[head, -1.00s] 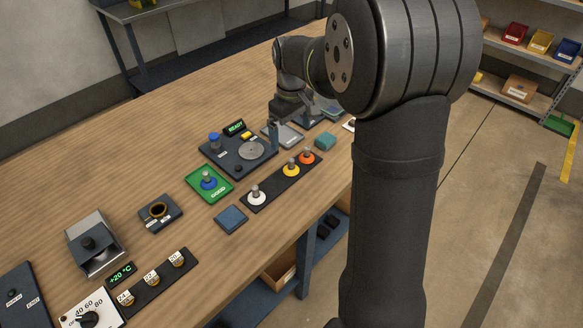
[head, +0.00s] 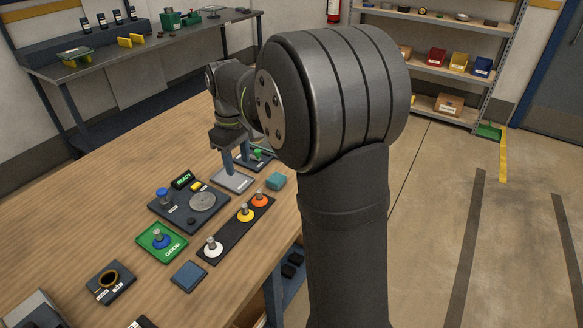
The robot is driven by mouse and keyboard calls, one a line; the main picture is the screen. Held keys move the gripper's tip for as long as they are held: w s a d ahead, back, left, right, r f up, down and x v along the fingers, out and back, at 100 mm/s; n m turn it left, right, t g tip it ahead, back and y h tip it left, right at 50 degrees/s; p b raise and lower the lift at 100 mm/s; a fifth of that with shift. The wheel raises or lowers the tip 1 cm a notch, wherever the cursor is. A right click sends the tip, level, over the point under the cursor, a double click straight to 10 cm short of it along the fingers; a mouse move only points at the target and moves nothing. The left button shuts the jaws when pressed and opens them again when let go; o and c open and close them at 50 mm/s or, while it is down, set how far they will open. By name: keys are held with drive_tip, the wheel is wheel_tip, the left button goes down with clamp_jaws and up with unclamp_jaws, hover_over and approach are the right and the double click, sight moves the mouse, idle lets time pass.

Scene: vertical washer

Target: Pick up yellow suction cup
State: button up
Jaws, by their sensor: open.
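The yellow suction cup (head: 246,213) stands upright with a grey stem in the middle of a dark strip (head: 225,242) on the wooden table. A white cup (head: 213,248) stands at the strip's near end and an orange cup (head: 260,200) at its far end. My gripper (head: 235,168) points down with its two blue-grey fingers apart and nothing seen between them. It is beyond the strip, at or above a light grey plate (head: 231,181), apart from the yellow cup. I cannot tell whether the fingertips touch the plate.
A blue cup (head: 162,240) stands on a green tray marked GOOD (head: 174,252). A dark device with a round disc (head: 203,203) lies left of the strip. A teal block (head: 276,181) and a blue pad (head: 189,277) lie nearby. A green cup (head: 258,154) stands behind my gripper.

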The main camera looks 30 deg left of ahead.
drive_tip(key=m, duration=0.2)
hover_over(244, 205)
drive_tip(key=f, duration=1.1)
drive_tip(key=shift+w+d+f, duration=0.15)
drive_tip(key=shift+w+f, duration=0.15)
drive_tip(key=shift+f, duration=0.05)
drive_tip(key=shift+s+f, duration=0.15)
drive_tip(key=shift+f, duration=1.2)
drive_tip(key=shift+s+f, duration=0.15)
drive_tip(key=shift+f, duration=1.2)
clamp_jaws()
